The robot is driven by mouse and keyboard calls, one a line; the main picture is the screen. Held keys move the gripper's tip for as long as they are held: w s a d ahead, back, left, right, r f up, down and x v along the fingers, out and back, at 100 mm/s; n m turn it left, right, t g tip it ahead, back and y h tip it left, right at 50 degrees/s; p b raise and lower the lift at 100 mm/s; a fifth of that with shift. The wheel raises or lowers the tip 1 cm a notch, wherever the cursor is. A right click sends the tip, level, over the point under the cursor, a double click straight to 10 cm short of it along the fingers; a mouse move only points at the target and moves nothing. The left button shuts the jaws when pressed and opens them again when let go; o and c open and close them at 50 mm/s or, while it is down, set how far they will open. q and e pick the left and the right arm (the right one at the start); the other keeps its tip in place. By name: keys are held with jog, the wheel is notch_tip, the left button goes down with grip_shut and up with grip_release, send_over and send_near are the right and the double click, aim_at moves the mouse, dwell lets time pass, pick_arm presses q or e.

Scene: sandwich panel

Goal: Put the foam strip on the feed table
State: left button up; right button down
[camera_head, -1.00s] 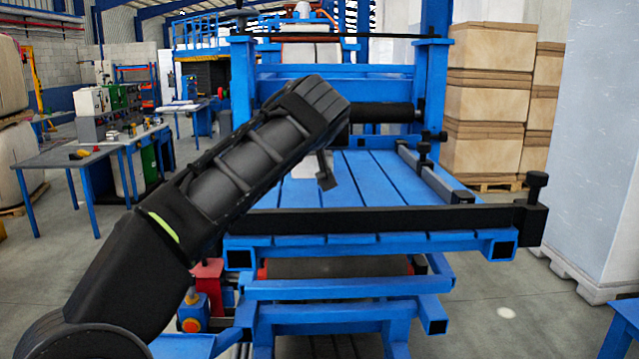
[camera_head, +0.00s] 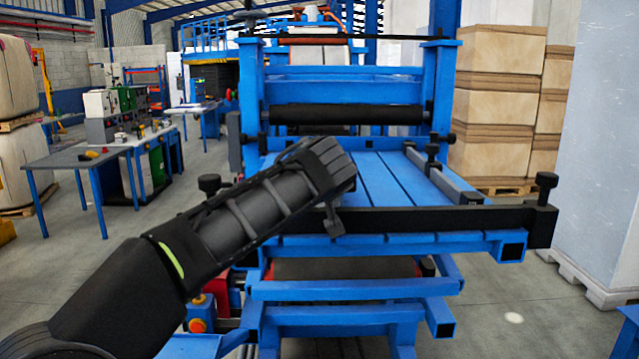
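The feed table (camera_head: 385,178) is the blue slatted bed in the middle, in front of a dark roller. A black bar (camera_head: 430,219) runs along its near edge. My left arm comes in from the lower left and crosses the table's left front corner. My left gripper (camera_head: 334,222) shows only as a small dark finger under the arm's end, in front of the black bar. The arm covers the rest of it, so its opening and any load are hidden. I cannot make out the foam strip. My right gripper is out of view.
A side rail (camera_head: 442,175) lines the table's right side, and black knobs stand at both front corners. Stacked brown panels (camera_head: 497,110) and a tall pale block (camera_head: 605,150) stand at the right. A workbench (camera_head: 75,158) is at the left. The visible slats are bare.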

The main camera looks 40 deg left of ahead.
pick_arm(q)
jog(key=shift+f, duration=0.15)
jog(key=o, duration=1.5)
jog(key=shift+r, duration=0.2)
jog(key=b+v, duration=0.3)
jog(key=v, duration=0.8)
jog(key=shift+f, duration=0.1)
jog(key=shift+s+d+r, duration=0.25)
jog(key=shift+s+d, duration=0.1)
jog(key=shift+s, duration=0.05)
